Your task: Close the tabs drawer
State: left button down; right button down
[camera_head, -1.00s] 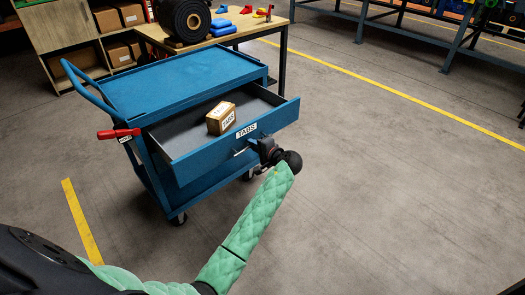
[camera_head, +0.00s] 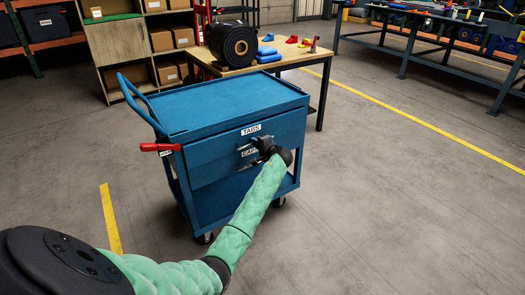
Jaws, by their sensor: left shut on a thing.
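The blue cart (camera_head: 215,102) stands ahead of me. Its upper drawer, the tabs drawer (camera_head: 205,151), carries a white TABS label (camera_head: 251,130), and its front looks flush with the cart body. The drawer's inside and the small box in it are hidden. My left gripper (camera_head: 256,148) is at the drawer's front, shut on its handle just below the label. My right gripper is not in view.
A red-handled part (camera_head: 160,147) sticks out from the cart's left side. Behind it stands a wooden table (camera_head: 295,58) with a black roll (camera_head: 232,42) and blue and red pieces. Shelves with boxes are at the back left. The floor to the right is clear.

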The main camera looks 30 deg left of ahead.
pick_arm(q)
jog(key=shift+w+a+f, duration=0.1)
jog(key=shift+w+a, duration=0.1)
jog(key=shift+a, duration=0.15)
jog(key=c, duration=1.6)
grip_release()
jog(key=shift+c, duration=0.2)
jog(key=shift+d, duration=0.1)
jog(key=v, duration=0.7)
jog(key=shift+s+d, duration=0.2)
jog(key=shift+d, duration=0.05)
